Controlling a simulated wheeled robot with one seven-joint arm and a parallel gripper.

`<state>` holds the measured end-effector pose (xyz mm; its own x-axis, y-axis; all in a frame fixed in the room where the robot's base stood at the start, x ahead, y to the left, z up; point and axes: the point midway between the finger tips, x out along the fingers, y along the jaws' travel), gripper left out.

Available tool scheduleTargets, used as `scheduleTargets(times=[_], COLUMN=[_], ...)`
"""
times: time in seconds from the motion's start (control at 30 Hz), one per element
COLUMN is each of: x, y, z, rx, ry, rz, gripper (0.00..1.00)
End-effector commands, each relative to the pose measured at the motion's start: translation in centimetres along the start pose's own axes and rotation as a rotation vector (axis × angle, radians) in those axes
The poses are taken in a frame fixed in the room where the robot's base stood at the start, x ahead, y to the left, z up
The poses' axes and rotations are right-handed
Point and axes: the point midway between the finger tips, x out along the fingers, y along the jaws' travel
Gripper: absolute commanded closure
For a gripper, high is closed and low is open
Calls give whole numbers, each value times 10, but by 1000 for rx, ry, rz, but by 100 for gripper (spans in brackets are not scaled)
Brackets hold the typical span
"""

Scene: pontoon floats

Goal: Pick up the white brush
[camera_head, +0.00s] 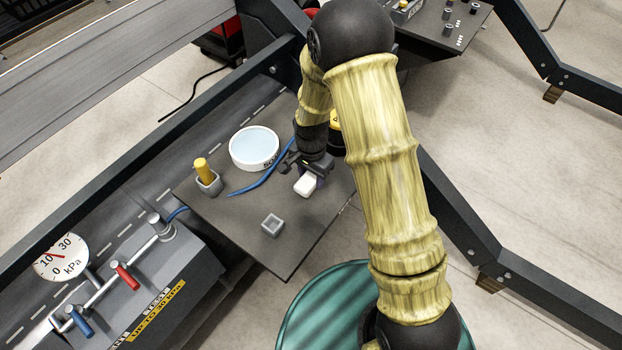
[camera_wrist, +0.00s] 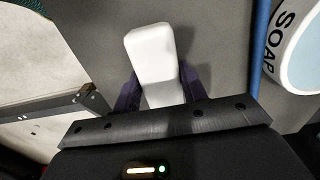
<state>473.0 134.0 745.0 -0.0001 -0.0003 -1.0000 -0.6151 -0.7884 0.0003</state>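The white brush (camera_head: 306,186) is a small white block near the right part of the dark grey table. In the wrist view, the white brush (camera_wrist: 156,62) lies lengthwise between my two purple fingers and sticks out past their tips. My gripper (camera_wrist: 160,82) has a finger against each side of it, with no clear gap, so it looks shut on the brush. In the head view, my gripper (camera_head: 312,180) comes down at the brush and hides its far end. Whether the brush touches the table cannot be told.
The table (camera_head: 245,228) also holds a white round basin (camera_head: 254,147) marked SOAP, a blue strip (camera_head: 262,180), a grey cup with a yellow cylinder (camera_head: 203,170) and an empty grey square cup (camera_head: 272,224). A pressure gauge (camera_head: 61,257) and valves stand at the lower left.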

Motion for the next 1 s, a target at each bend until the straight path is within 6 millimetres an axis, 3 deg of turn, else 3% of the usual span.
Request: scheduleTargets(times=[0.03, 0.13, 0.47, 1.0], x=[0, 0, -7, -95], y=[0, 0, 0, 0], z=[0, 0, 0, 0], rx=[0, 0, 0, 0], ry=[0, 0, 1, 1], rz=[0, 0, -1, -2], gripper=[68, 86, 86, 86])
